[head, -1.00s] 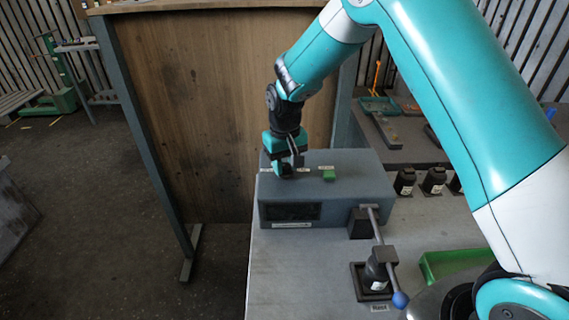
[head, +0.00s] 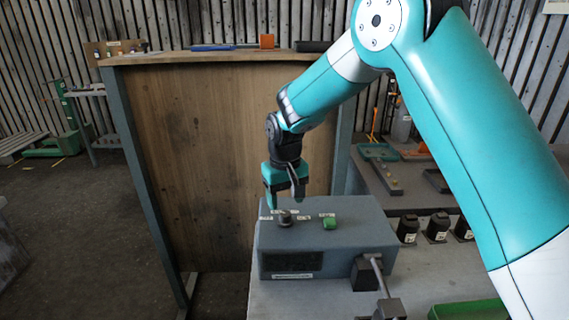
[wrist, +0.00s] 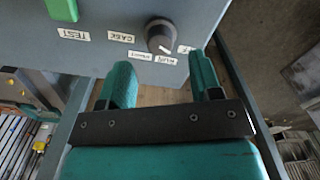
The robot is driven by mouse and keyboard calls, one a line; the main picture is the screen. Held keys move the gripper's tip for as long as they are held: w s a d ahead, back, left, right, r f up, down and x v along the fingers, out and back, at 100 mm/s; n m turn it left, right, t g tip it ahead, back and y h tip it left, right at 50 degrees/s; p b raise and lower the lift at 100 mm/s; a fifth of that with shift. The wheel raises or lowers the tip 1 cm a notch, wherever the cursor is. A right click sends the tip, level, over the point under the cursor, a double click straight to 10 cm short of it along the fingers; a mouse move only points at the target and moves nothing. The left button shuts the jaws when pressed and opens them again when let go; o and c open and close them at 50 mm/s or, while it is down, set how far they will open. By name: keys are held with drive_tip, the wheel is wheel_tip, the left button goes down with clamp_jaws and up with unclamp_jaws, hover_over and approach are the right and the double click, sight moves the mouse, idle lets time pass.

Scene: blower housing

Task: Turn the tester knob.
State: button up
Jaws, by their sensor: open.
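The tester is a grey box (head: 340,238) on the bench, with a dark window on its front. Its dark round knob (head: 285,219) stands on the top face, with small labels around it. In the wrist view the knob (wrist: 161,36) shows a white pointer line, and labels such as "CASE" and "TEST" are near it. A green button (head: 329,223) sits to the right of the knob. My gripper (head: 285,201) is open and empty, just above the knob and apart from it. In the wrist view its two fingers (wrist: 163,82) are spread below the knob.
A lever (head: 377,275) stands at the box's right front. Several black containers (head: 437,228) stand on the bench to the right, near a green tray (head: 468,311). A wooden panel (head: 215,165) rises behind the box. The floor at left is open.

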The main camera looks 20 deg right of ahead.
sight(285, 213)
wheel_tip(285, 213, up, 13)
drive_tip(key=b, duration=0.1)
drive_tip(key=shift+r+b, duration=0.15)
drive_tip(key=shift+b, duration=0.25)
drive_tip(key=s+a+f+n+y, duration=0.1)
drive_tip(key=s+a+n+y, duration=0.1)
drive_tip(key=s, duration=1.3)
drive_tip(key=s+a+n+y, duration=0.2)
drive_tip(key=s+a+n, duration=0.1)
drive_tip(key=s, duration=1.3)
drive_tip(key=shift+f+n, duration=0.35)
drive_tip(key=shift+n, duration=0.25)
